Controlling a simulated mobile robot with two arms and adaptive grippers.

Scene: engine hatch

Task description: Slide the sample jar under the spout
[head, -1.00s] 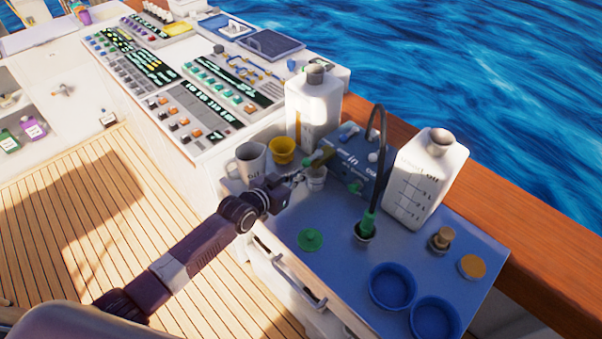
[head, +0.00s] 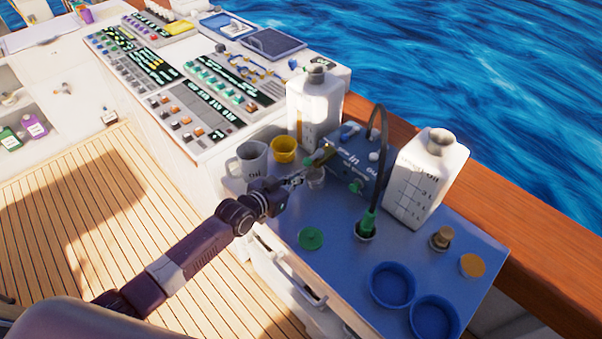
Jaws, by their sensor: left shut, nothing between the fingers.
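The sample jar (head: 315,177) is a small clear jar standing on the blue counter, just below the green and brass spout (head: 322,154). Whether its mouth is exactly under the spout's tip I cannot tell. My left gripper (head: 297,181) is shut and empty. Its fingertips are close to the left side of the jar; whether they touch it I cannot tell. The spout comes out of the blue panel box (head: 350,165) behind the jar. My right gripper is not in view.
A grey oil jug (head: 250,160) and a yellow cup (head: 284,150) stand left of the jar. White bottles (head: 313,105) (head: 425,180) stand at the back. A green lid (head: 311,239), green-ended hose (head: 367,222) and blue bowls (head: 392,285) lie nearer.

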